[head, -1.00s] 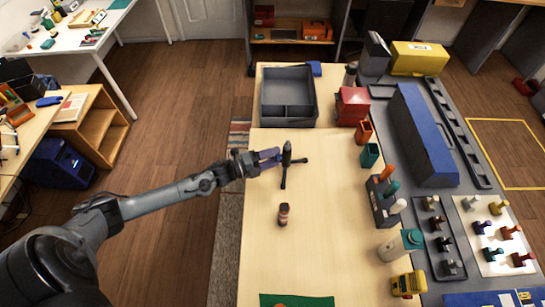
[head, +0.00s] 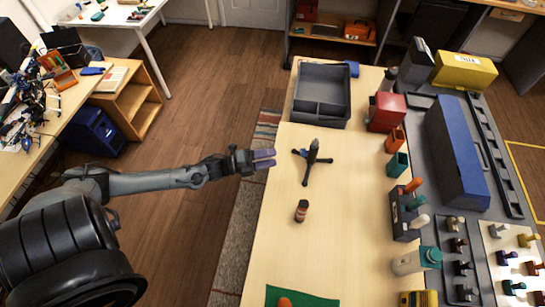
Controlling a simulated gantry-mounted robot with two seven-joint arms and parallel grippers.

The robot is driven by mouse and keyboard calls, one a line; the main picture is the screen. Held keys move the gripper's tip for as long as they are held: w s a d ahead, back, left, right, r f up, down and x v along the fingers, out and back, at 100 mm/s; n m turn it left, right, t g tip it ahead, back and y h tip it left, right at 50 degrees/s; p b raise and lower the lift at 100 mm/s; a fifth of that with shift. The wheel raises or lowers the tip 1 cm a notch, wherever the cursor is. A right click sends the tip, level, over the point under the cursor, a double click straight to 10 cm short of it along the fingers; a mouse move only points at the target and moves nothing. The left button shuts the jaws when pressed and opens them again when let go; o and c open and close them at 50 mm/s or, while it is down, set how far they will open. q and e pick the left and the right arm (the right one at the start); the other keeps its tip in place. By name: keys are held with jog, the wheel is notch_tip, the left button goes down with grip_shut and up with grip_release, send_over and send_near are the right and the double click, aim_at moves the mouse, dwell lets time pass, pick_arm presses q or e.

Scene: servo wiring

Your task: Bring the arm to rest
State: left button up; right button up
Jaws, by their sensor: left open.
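My left gripper (head: 268,159) hangs over the left edge of the wooden table (head: 345,215). Its jaws, with purple-grey fingers, are open and hold nothing. The arm stretches from the lower left, nearly level across the picture. To the right of the fingertips, and apart from them, a small black tripod-like stand (head: 312,160) is upright on the table. My right gripper is not in view.
A small dark bottle with a red band (head: 302,211) stands nearer on the table. A grey divided tray (head: 322,113) lies behind the stand. A red box (head: 386,112) and a blue-lidded grey case (head: 456,155) are to the right. Open floor lies left of the table.

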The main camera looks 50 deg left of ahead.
pick_arm(q)
jog(key=shift+d, duration=0.1)
dwell(0.3)
